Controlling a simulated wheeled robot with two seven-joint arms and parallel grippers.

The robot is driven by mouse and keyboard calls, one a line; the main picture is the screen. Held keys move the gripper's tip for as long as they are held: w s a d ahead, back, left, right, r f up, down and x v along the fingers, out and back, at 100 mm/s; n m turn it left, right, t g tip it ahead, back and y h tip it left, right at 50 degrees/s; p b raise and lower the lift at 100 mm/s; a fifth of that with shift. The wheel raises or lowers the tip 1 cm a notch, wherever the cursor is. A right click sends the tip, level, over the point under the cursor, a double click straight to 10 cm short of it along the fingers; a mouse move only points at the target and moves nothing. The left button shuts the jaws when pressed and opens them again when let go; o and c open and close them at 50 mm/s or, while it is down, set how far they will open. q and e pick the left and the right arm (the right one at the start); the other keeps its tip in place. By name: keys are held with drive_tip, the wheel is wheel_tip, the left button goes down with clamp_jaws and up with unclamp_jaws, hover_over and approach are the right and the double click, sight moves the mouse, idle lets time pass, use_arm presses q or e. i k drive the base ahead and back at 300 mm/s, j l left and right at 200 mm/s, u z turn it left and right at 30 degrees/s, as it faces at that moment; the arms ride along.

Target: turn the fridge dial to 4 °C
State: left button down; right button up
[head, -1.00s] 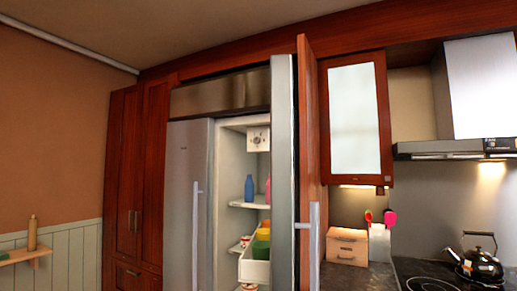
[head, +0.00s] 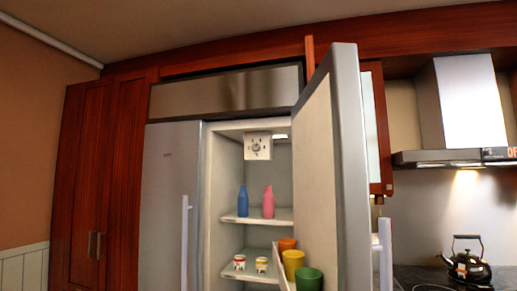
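The fridge dial (head: 257,147) is a small round knob on a pale square panel, high on the back wall inside the open fridge compartment in the head view. Marks surround the knob, but they are too small to read. The fridge's right door (head: 333,165) stands open toward me. The left door (head: 168,200) is closed. Neither of my grippers shows in the head view.
A blue bottle (head: 243,202) and a pink bottle (head: 268,202) stand on a shelf below the dial. Two small cups sit lower. Orange, yellow and green cups (head: 308,279) sit by the open door. A kettle (head: 466,263) is at right.

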sight(256, 147)
drive_tip(key=i+j+z, duration=0.15)
drive_tip(key=z, duration=0.25)
drive_tip(key=i+j+z, duration=0.15)
drive_tip(key=z, duration=0.2)
drive_tip(key=i+j+z, duration=0.1)
drive_tip(key=j+z, duration=0.45)
drive_tip(key=z, duration=0.25)
drive_tip(key=i+j, duration=0.05)
